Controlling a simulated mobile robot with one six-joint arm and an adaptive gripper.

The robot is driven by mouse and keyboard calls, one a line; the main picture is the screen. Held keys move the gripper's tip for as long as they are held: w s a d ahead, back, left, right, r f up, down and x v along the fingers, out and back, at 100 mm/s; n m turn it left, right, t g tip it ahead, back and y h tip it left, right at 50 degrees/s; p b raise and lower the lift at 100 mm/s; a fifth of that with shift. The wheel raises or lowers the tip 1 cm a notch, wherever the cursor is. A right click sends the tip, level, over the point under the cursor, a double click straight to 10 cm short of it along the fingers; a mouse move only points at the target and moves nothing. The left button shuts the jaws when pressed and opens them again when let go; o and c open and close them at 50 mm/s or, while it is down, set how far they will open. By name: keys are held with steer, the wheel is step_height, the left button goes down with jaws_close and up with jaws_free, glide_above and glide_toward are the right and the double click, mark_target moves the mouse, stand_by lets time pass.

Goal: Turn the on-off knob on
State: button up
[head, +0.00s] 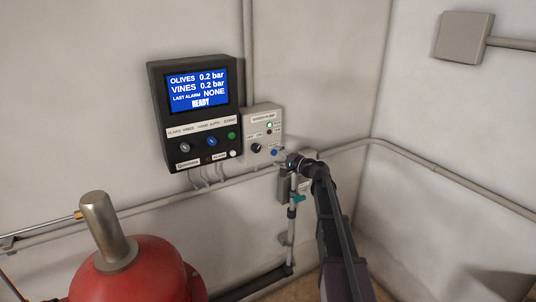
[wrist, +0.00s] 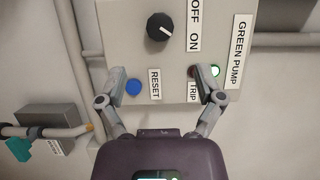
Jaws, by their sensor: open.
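The black on-off knob (wrist: 160,26) is on the front of a grey box (wrist: 120,20) in the wrist view, beside OFF and ON labels. Its white mark points toward the lower right in that view, roughly toward the ON side. In the head view the knob (head: 255,148) is on the small box right of the dark panel. My gripper (wrist: 164,75) is open and empty, its fingers spread wide in front of the box, with the knob beyond the fingertips. In the head view my gripper (head: 283,158) is at the box's lower right.
A blue RESET button (wrist: 134,87) is by one fingertip. The TRIP lamp and a lit green lamp (wrist: 215,71) are by the other. A dark panel with a blue screen (head: 198,88) adjoins the box. A red tank (head: 135,270) stands lower left. Pipes run along the wall.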

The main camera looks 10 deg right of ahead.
steer(key=shift+v, duration=1.2)
steer(key=s+a+f+n+g+h+b, duration=0.2)
steer(key=s+a+f+n+g, duration=0.15)
steer(key=s+a+f, duration=0.35)
steer(key=s+a+f+n+g+h+b, duration=0.1)
steer(key=s+a+f+n+g+b, duration=0.25)
steer(key=s+f, duration=0.5)
steer(key=s+d+f+n+g+h+b, duration=0.1)
steer(key=s+f+g+h, duration=0.2)
steer(key=s, duration=0.7)
steer(key=s+d+f+n+g+h+b, duration=0.1)
steer(key=s+f+g+h, duration=0.2)
steer(key=s, duration=0.7)
step_height(320, 180, down, 5)
steer(key=h, duration=0.2)
steer(key=shift+s+r+n+g+h, duration=0.2)
steer(key=shift+s+n+g+h, duration=0.1)
steer(key=shift+n+h, duration=0.1)
